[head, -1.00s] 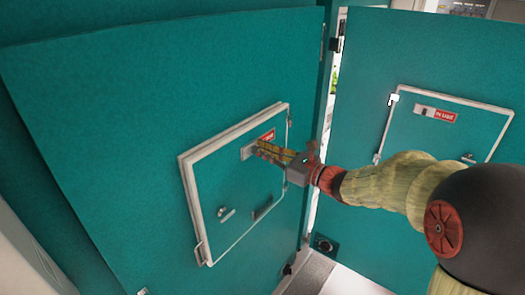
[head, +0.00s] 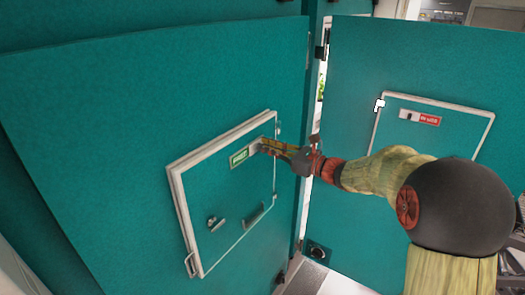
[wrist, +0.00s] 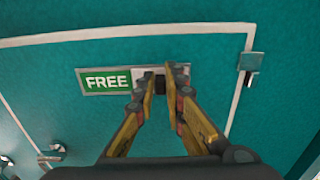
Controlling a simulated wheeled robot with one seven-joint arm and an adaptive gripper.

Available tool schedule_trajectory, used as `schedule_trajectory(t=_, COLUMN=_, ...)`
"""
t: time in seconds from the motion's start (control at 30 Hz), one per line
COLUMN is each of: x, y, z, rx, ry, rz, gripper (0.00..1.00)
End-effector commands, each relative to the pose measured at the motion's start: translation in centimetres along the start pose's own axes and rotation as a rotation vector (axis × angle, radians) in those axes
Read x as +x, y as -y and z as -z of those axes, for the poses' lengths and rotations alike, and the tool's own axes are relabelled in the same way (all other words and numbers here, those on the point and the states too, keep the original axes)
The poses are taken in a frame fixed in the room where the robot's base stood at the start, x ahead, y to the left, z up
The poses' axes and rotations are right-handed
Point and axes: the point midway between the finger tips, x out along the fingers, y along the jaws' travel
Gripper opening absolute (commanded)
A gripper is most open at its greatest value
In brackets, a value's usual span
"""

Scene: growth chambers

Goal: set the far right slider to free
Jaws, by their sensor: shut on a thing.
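A slider plate on the left door's hatch shows a green FREE label (head: 239,158); the wrist view shows this label (wrist: 106,82) fully uncovered on the plate's left. My gripper (head: 263,146) is at the plate's right end, shut on the slider's small dark knob (wrist: 158,84), which is partly hidden between the fingertips. The right door's hatch has a second slider (head: 414,117), and its red label reads IN USE. My gripper is apart from that one.
The left hatch (head: 218,212) has a white frame, a small latch (head: 213,223) and a handle slot below the slider. The right hatch (head: 450,141) lies partly behind my arm. A narrow gap separates the two teal doors.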

Motion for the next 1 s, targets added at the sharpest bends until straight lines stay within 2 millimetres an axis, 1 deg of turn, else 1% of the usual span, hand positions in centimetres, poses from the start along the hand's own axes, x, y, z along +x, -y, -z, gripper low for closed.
schedule_trajectory(t=0.17, x=0.0, y=0.2, z=-0.2, rx=-0.002, ry=0.002, rz=0.006, gripper=0.00)
schedule_trajectory(t=0.2, x=-0.1, y=0.2, z=-0.3, rx=-0.002, ry=0.003, rz=0.006, gripper=0.14)
schedule_trajectory(t=0.5, x=0.0, y=0.1, z=-0.2, rx=-0.002, ry=0.002, rz=0.005, gripper=0.30)
schedule_trajectory(t=0.83, x=-0.3, y=0.1, z=-0.1, rx=-0.002, ry=0.001, rz=0.004, gripper=0.30)
schedule_trajectory(t=0.93, x=-1.2, y=0.1, z=-0.1, rx=-0.001, ry=0.001, rz=0.004, gripper=0.30)
schedule_trajectory(t=1.0, x=-2.3, y=0.2, z=-0.2, rx=-0.002, ry=0.001, rz=0.007, gripper=0.30)
